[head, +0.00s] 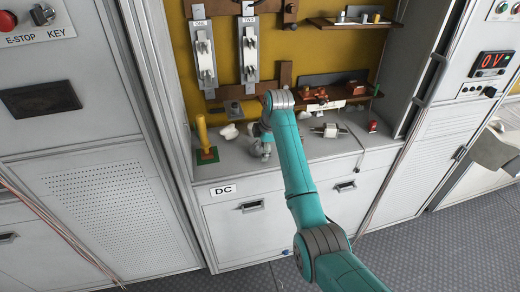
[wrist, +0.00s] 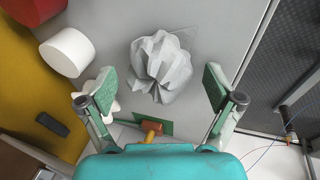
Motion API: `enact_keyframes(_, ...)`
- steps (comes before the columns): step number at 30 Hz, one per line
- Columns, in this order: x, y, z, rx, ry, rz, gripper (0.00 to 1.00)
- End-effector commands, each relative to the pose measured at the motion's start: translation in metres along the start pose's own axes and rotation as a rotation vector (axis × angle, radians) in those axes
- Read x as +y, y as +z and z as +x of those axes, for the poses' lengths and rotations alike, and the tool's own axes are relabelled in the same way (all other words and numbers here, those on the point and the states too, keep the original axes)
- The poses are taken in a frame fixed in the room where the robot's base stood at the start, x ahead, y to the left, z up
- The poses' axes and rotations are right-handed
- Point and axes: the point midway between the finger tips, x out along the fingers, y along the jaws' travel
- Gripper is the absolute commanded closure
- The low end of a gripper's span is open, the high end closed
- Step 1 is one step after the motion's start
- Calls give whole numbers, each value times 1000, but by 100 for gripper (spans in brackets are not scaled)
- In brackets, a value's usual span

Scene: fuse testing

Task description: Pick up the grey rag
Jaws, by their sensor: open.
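The grey rag (wrist: 160,68) is a crumpled, pointed bundle lying on the light grey counter (wrist: 225,50) in the wrist view. My gripper (wrist: 161,88) is open, with one green-padded finger on each side of the rag's near edge, in the picture. The fingers do not visibly touch it. In the head view my gripper (head: 262,142) is low over the counter. There I cannot clearly tell the rag from the grey gripper parts.
A yellow post on a green base (head: 207,140) stands left of my gripper. A white cylinder (wrist: 67,52) and a red one (wrist: 32,8) are at the wrist view's upper left. The counter's front edge borders the dark floor (wrist: 292,60).

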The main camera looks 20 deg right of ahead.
Motion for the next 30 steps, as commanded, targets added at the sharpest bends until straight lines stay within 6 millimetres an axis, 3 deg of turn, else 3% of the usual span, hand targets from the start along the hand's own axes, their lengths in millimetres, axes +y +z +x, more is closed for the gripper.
enact_keyframes(3,0,0,0,0,0,0,9)
enact_keyframes(4,0,0,0,0,0,0,14)
enact_keyframes(9,0,0,0,0,0,0,56)
enact_keyframes(11,0,0,0,0,0,0,67)
enact_keyframes(23,1,-1,-4,0,0,0,67)
enact_keyframes(30,13,-6,-40,0,3,-1,67)
